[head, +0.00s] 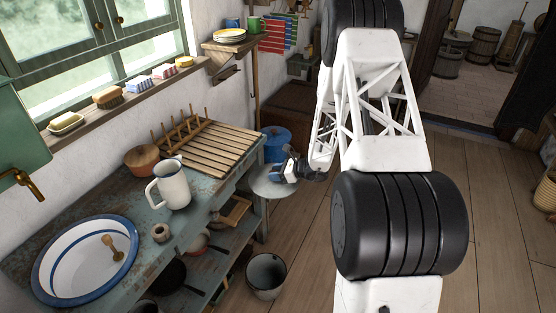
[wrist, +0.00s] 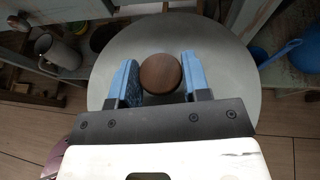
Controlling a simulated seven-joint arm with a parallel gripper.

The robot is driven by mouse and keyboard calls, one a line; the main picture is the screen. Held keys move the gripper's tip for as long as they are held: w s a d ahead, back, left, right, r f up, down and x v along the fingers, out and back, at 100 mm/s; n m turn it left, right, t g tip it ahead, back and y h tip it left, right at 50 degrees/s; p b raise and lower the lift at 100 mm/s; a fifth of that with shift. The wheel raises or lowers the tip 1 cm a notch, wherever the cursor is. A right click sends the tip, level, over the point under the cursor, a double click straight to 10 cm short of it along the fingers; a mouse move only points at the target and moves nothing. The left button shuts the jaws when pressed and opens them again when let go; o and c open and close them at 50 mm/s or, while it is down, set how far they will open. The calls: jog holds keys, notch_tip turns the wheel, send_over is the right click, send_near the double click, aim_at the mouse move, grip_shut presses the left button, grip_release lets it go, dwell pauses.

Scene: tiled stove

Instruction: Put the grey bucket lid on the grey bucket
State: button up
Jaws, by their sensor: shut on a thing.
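The grey bucket lid (head: 262,187) is a round grey disc, held roughly level in the air beside the right end of the workbench. In the wrist view the lid (wrist: 222,60) fills the middle, with a round brown wooden knob (wrist: 162,74) on top. My gripper (head: 284,172) has its blue fingers on both sides of the knob; in the wrist view my gripper (wrist: 162,80) is shut on it. The grey bucket (head: 266,273) stands upright and open on the floor, nearer the camera and apart from the lid. I cannot pick the bucket out in the wrist view.
The workbench (head: 216,149) carries a slatted rack (head: 208,145), a white jug (head: 172,187) and a basin (head: 85,262). Pans rest on its lower shelf. A blue container (head: 277,143) stands behind the lid. The wooden floor (head: 308,235) right of the bucket is clear.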

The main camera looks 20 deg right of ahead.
jog(key=s+a+f+n+g, duration=0.1)
jog(key=s+a+f, duration=0.1)
jog(key=f, duration=1.2)
jog(key=s+a+f+g+y, duration=0.1)
jog(key=s+a+f, duration=0.2)
jog(key=f, duration=1.2)
jog(key=s+a+f+n, duration=0.1)
jog(key=s+a+f, duration=0.2)
jog(key=f, duration=1.2)
jog(key=s, duration=0.3)
jog(key=shift+a+n+g, duration=0.2)
jog(key=shift+n+g, duration=0.1)
jog(key=shift+g, duration=0.1)
jog(key=shift+f, duration=0.1)
jog(key=shift+w, duration=0.1)
notch_tip(320, 180, down, 6)
jog(key=shift+f, duration=0.15)
jog(key=o, duration=1.1)
jog(key=shift+d, duration=0.15)
